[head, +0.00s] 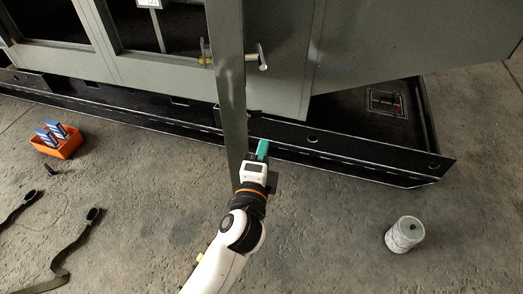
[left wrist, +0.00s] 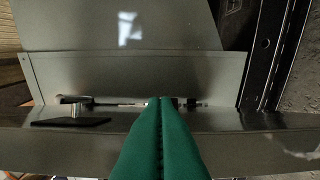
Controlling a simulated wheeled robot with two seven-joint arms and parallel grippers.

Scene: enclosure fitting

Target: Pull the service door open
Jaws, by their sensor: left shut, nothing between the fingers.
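The service door (head: 230,95) of the grey-green enclosure shows in the head view as a tall narrow panel, seen nearly edge-on and apparently standing out from the front. A metal handle (head: 261,57) sticks out to its right. My left gripper (head: 262,149) has green fingers, shut and empty, close to the lower part of this panel; I cannot tell whether it touches. In the left wrist view the closed green fingers (left wrist: 161,103) lie across a grey metal edge, with a thin rod (left wrist: 115,103) and a dark flat piece (left wrist: 70,122) beyond. My right gripper is not in view.
A black plinth (head: 330,145) runs along the enclosure's base. An orange bin (head: 61,148) with blue-handled items and dark straps (head: 70,245) lie on the floor at left. A white spool (head: 404,235) stands at right. The floor between is mostly clear.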

